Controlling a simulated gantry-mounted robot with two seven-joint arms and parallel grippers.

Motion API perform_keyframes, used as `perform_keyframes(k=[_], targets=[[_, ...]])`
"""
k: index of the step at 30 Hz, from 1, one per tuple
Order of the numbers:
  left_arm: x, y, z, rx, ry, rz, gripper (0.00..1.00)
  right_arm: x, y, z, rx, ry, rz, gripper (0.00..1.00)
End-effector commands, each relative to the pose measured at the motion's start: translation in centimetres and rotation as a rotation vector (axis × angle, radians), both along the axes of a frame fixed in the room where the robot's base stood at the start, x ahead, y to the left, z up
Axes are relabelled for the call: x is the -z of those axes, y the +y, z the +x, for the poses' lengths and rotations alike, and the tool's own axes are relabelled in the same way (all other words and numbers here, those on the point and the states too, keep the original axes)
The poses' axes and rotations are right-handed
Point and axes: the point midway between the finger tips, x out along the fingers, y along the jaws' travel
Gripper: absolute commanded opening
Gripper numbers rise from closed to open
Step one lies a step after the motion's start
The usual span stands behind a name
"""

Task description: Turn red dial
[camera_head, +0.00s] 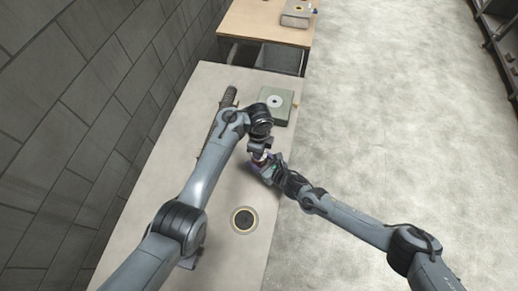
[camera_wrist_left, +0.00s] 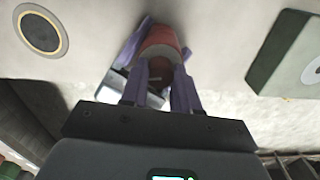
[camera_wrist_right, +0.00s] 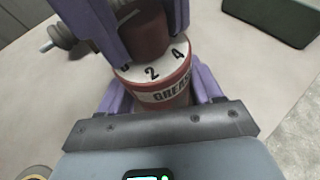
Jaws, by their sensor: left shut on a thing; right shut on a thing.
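A short grease container (camera_wrist_right: 165,88) has a red band marked "GREASE" and a white face with black numerals, "2" and "4" clear. A dark red dial (camera_wrist_right: 143,38) rises from that face. My right gripper (camera_wrist_right: 160,92) is shut around the container's body. My left gripper (camera_wrist_left: 160,82) is shut on the dial from the opposite end; its purple fingers flank it at the top of the right wrist view. In the head view the grippers meet above the table's right side, and the arms mostly hide the container (camera_head: 258,157).
The grey table (camera_head: 215,235) holds a green box (camera_head: 275,105) with a white disc, a yellow-rimmed black disc (camera_head: 244,220) and a dark long tube (camera_head: 229,98) partly behind my left arm. A wooden table (camera_head: 255,25) stands beyond. A block wall is at left; open floor is at right.

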Motion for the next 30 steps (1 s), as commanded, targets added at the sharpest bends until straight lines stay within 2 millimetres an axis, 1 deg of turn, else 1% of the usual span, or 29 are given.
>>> perform_keyframes(k=[3, 9, 24, 25, 30], targets=[[-0.03, 0.08, 0.07, 0.055, -0.002, 0.002, 0.00, 0.08, -0.03, -0.05, 0.000, 0.001, -0.001, 0.29], [-0.02, 0.11, 0.06, 0.112, -0.001, 0.002, 0.00, 0.08, -0.02, -0.06, 0.000, 0.001, -0.001, 0.29], [0.00, 0.10, 0.04, 0.131, 0.000, 0.002, 0.00, 0.08, -0.04, -0.06, 0.000, 0.001, -0.002, 0.29], [0.00, 0.10, 0.04, 0.131, 0.000, 0.002, 0.32, 0.08, -0.04, -0.06, 0.000, 0.001, -0.002, 0.29], [0.00, 0.08, 0.03, 0.130, 0.000, 0.001, 0.57, 0.08, -0.03, -0.05, 0.000, 0.001, -0.001, 0.29]])
